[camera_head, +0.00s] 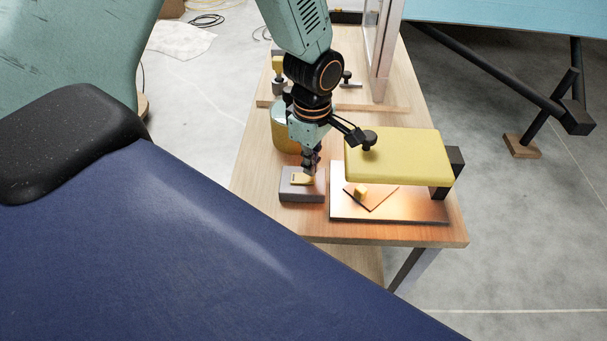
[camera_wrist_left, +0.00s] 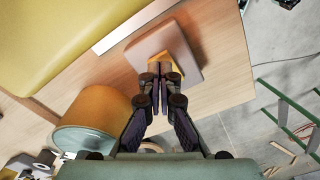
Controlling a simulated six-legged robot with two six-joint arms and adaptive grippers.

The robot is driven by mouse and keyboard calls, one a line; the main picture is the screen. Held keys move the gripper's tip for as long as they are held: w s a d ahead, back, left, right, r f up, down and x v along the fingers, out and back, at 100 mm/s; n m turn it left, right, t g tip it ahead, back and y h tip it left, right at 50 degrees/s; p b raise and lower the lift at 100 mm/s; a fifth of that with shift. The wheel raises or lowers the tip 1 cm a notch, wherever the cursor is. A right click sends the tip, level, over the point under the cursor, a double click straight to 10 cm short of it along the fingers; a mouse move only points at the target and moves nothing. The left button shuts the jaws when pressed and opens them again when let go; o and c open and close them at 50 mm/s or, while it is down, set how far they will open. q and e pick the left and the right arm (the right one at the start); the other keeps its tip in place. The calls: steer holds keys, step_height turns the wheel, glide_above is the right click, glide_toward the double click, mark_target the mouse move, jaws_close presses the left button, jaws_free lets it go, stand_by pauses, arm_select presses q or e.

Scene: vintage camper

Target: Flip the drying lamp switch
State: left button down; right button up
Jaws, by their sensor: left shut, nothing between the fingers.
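The drying lamp (camera_head: 398,155) has a yellow rectangular head over a flat base plate (camera_head: 390,211) on the wooden table. The area under the head glows warm orange. The switch is a grey box (camera_head: 302,195) with a small yellow rocker (camera_head: 301,179), left of the lamp. My left gripper (camera_head: 309,172) is shut and empty, its fingertips down at the rocker. In the left wrist view the shut fingers (camera_wrist_left: 160,105) reach the edge of the grey box (camera_wrist_left: 160,47) and partly hide the yellow rocker (camera_wrist_left: 184,58). I cannot tell whether they touch it. My right gripper is not in view.
A flat square piece with a small yellow block (camera_head: 361,192) lies under the lamp head. A yellowish round container (camera_head: 285,128) stands behind the switch box; it also shows in the left wrist view (camera_wrist_left: 92,118). The table's front edge (camera_head: 385,241) is clear.

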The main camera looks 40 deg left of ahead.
arm_select(q)
steer(key=shift+s+a+f, duration=0.1)
steer(key=shift+f, duration=0.1)
steer(key=shift+f, duration=0.15)
steer(key=shift+f+b, duration=0.2)
steer(key=shift+b, duration=0.1)
steer(key=shift+f, duration=0.4)
stand_by(0.4)
step_height(320, 180, up, 7)
steer(key=p, duration=0.6)
steer(key=shift+p, duration=0.35)
stand_by(0.4)
